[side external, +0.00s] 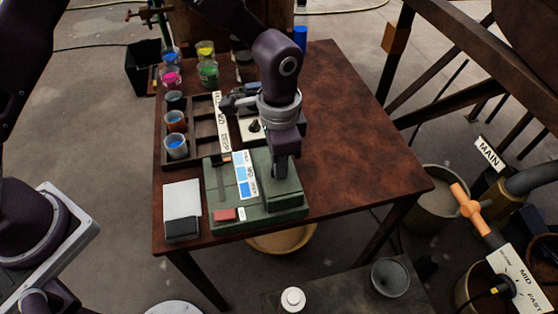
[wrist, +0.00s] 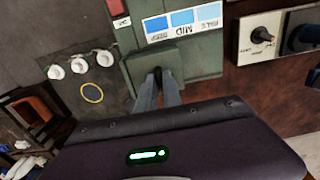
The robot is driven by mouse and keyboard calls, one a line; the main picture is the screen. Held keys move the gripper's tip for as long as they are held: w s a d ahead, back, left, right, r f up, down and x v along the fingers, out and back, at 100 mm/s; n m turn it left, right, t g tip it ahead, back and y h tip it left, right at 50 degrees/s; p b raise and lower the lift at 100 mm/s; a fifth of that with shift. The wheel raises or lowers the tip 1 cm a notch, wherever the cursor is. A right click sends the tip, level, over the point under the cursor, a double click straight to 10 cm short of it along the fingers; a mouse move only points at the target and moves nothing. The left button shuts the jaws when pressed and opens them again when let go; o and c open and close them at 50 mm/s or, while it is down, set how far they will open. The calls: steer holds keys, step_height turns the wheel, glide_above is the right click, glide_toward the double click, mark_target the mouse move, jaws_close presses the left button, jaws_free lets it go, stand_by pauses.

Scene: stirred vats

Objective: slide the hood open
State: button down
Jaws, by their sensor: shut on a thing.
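A dark green box (side external: 222,200) stands at the near end of the wooden table, and I take its raised green block (side external: 262,165) to be the hood. In the wrist view the hood (wrist: 183,63) lies beside a strip of blue swatches (wrist: 182,20) marked pale, mid and deep. My gripper (side external: 281,178) points down onto the hood. In the wrist view my gripper (wrist: 158,76) has its fingers close together at the hood's edge, shut on a part of it; the grasped part is mostly hidden by the fingers.
A dark rack (side external: 207,130) with several paint cups stands behind the box. A white-and-black block (side external: 182,210) sits left of it. A switch plate (wrist: 262,36) is close by the hood. The table's right side (side external: 350,140) is clear.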

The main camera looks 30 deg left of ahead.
steer(key=w+a, duration=0.7)
steer(key=shift+w+a, duration=0.3)
steer(key=shift+w, duration=0.05)
steer(key=c, duration=1.5)
jaws_free()
steer(key=shift+r, duration=0.1)
